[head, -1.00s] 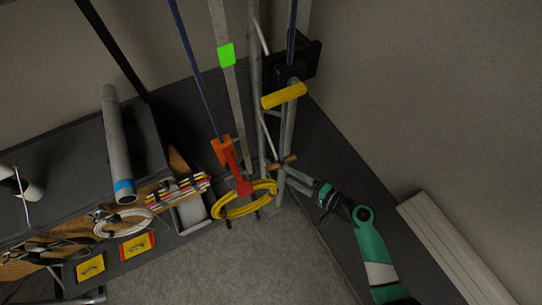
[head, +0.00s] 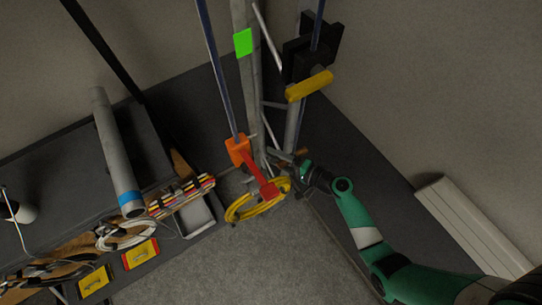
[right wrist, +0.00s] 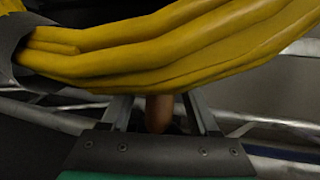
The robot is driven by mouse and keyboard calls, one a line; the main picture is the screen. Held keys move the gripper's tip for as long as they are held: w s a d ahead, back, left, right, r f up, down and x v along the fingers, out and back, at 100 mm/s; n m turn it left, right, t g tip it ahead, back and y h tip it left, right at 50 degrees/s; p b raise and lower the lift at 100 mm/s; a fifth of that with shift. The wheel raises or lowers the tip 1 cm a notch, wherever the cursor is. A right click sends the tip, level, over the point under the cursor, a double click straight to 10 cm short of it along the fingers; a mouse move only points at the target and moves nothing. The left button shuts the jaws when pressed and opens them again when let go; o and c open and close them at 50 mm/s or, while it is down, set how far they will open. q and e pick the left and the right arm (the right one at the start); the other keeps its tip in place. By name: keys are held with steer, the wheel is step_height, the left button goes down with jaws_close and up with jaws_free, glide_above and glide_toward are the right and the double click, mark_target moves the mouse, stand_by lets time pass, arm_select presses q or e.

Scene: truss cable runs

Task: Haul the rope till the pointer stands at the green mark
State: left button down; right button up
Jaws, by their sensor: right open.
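A green mark (head: 243,42) sits high on an upright grey strip. An orange block (head: 238,150) with a red pointer arm (head: 260,174) is well below it, on a blue rope (head: 219,75). A second blue rope (head: 318,27) runs down on the right through a black fitting (head: 301,62) with a yellow lever (head: 309,86). My right gripper (head: 287,167) is at the foot of the truss, beside the red arm's lower end. In the right wrist view its fingers (right wrist: 160,112) are apart, with a brown wooden handle (right wrist: 158,113) between them. My left gripper is out of view.
A yellow cable coil (head: 240,211) hangs just by my right gripper and fills the top of the right wrist view (right wrist: 170,45). A grey tube (head: 116,150), a tray (head: 196,216) and cables lie left. A white radiator (head: 470,235) is right.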

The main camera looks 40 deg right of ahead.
steer(key=shift+c, duration=0.3)
steer(key=shift+s, duration=0.1)
jaws_close()
stand_by(0.9)
